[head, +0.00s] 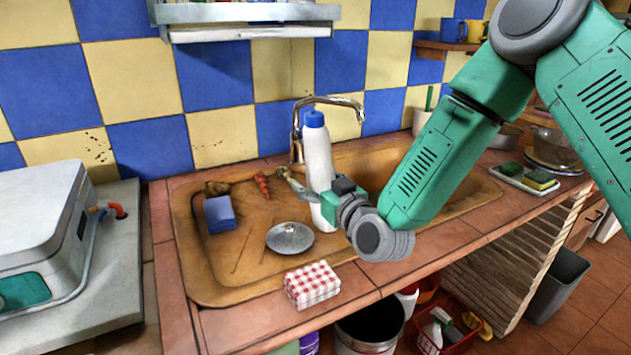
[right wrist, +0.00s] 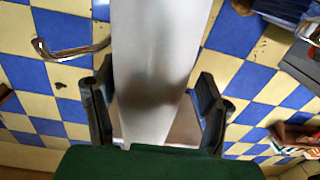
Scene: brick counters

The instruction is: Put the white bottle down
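The white bottle (head: 318,160) with a blue cap stands upright in my right gripper (head: 326,194), in front of the tap. In the right wrist view, the bottle's pale body (right wrist: 155,75) lies between the two dark fingers of the right gripper (right wrist: 152,110), which is shut on it. The bottle's base is near the front part of the brown sink unit (head: 215,285); I cannot tell whether it touches the surface. My left gripper is not in view.
A small metal dish (head: 290,238) and a blue block (head: 219,214) lie left of the bottle. A red-checked packet (head: 312,285) sits at the front edge. The tap (head: 328,101) rises close behind. Sponges on a tray (head: 528,178) are at the right.

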